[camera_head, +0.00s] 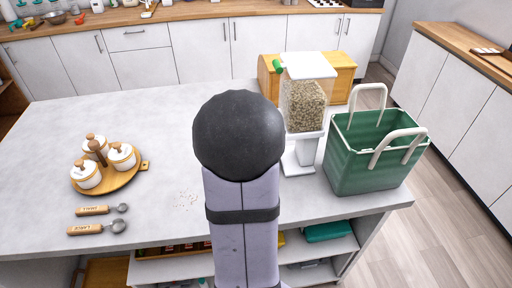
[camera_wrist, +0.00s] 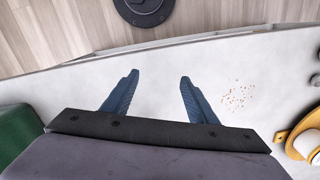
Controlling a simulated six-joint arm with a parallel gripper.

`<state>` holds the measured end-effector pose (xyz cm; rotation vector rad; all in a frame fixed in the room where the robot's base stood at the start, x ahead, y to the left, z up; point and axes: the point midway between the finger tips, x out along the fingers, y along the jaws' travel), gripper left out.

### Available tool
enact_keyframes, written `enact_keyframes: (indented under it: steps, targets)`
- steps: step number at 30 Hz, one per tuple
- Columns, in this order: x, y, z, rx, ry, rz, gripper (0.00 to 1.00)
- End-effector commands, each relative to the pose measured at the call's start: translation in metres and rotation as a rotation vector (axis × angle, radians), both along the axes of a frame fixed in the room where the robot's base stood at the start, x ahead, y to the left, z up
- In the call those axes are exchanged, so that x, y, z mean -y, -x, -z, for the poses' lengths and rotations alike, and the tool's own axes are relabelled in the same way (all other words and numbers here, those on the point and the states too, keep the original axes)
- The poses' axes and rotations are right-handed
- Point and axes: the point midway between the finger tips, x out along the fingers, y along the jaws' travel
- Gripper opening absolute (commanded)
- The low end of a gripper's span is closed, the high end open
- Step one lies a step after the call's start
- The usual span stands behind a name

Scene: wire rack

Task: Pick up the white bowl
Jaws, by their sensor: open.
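I cannot make out a white bowl in either view. Three white lidded jars (camera_head: 122,157) stand on a round wooden tray (camera_head: 108,184) at the left of the island. A grey bowl (camera_head: 55,18) sits on the far back counter and looks metallic, not white. My gripper (camera_wrist: 159,76) shows in the wrist view with its two blue fingers wide apart, empty, above the pale worktop. In the head view my arm hides the gripper and the middle of the worktop.
A green basket (camera_head: 361,170) with pale handles, a grain dispenser (camera_head: 304,105) and a wooden box (camera_head: 341,75) stand on the right. Two measuring spoons (camera_head: 99,228) lie at the front left. Crumbs (camera_wrist: 238,96) are scattered near the front edge. The worktop's back left is clear.

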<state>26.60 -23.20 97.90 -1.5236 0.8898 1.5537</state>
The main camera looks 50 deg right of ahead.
Motion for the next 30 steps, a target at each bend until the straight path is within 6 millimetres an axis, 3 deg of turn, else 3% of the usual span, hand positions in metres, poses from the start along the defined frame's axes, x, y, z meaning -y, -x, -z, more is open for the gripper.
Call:
enact_keyframes:
  steps: [3, 6, 10, 17, 30]
  targets:
    - [0.043, -0.023, -0.014, 0.162, 0.110, 0.064, 0.53]
    - [0.074, -0.032, -0.023, 0.247, 0.202, 0.101, 0.53]
    - [0.101, -0.035, -0.033, 0.302, 0.287, 0.137, 0.53]
    - [0.114, -0.036, -0.037, 0.324, 0.329, 0.153, 0.53]
    - [0.120, -0.043, -0.018, 0.324, 0.328, 0.151, 0.53]
